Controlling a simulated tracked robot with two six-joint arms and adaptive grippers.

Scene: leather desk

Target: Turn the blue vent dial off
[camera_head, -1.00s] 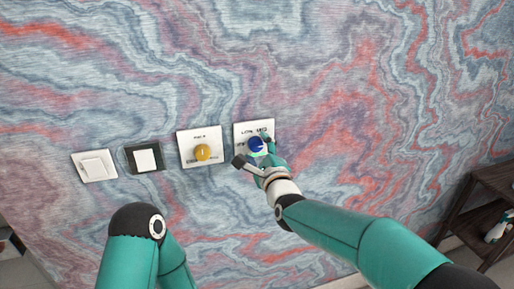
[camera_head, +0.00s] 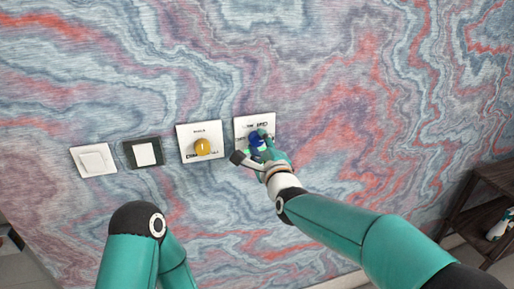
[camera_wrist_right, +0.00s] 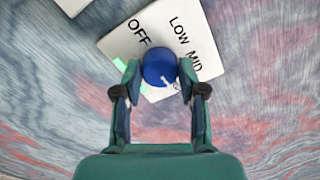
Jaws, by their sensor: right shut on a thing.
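The blue vent dial (camera_head: 256,140) sits on a white wall plate (camera_head: 242,124), the rightmost in the row. In the right wrist view the dial (camera_wrist_right: 158,62) is between the two fingertips of my right gripper (camera_wrist_right: 159,74), which is shut on it. The plate (camera_wrist_right: 205,28) there shows the words OFF, LOW and MID. A small pale mark shows on the dial's lower edge; I cannot tell for sure which setting it points to. In the head view my right gripper (camera_head: 252,147) partly covers the dial and plate. My left gripper is out of view.
A yellow dial (camera_head: 202,147) on a white plate is just left of the blue one. Farther left are a dark-framed switch (camera_head: 145,154) and a white switch (camera_head: 95,160). A dark wooden shelf (camera_head: 478,212) stands at the right. The wall above is clear.

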